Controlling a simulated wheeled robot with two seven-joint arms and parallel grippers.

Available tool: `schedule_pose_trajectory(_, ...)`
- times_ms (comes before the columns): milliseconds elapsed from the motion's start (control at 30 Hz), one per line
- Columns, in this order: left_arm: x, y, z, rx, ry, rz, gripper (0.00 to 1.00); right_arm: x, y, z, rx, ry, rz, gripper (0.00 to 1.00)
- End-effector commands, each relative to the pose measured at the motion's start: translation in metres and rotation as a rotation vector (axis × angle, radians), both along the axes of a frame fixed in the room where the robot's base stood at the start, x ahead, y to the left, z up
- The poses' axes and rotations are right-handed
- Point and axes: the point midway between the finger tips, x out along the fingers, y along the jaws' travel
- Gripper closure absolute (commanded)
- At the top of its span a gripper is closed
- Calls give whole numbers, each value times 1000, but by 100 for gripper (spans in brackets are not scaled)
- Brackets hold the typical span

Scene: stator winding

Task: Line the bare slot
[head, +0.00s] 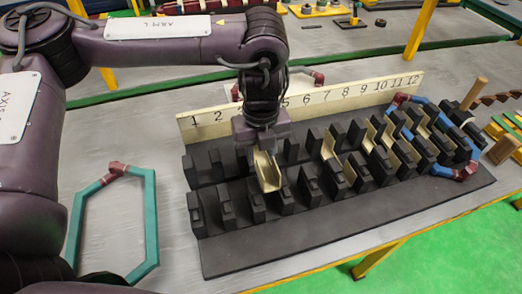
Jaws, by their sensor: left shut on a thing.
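My left gripper (262,143) is shut on a cream, channel-shaped slot liner (268,173). Several cream liners (348,168) sit in slots in the middle and right of the block. The slots at the far left look bare. A cream board (318,98) behind the block bears slot numbers; my arm hides 3 and 4. My right gripper is out of view.
A blue coil with red ends (466,174) lies in the slots at the block's right end. A teal coil with a red end (152,220) lies on the grey table at left.

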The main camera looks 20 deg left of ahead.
Motion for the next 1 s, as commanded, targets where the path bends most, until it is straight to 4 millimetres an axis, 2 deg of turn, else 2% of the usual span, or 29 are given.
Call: schedule_pose_trajectory(1000,0,0,-31,-1,1,0,80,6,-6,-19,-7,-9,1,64)
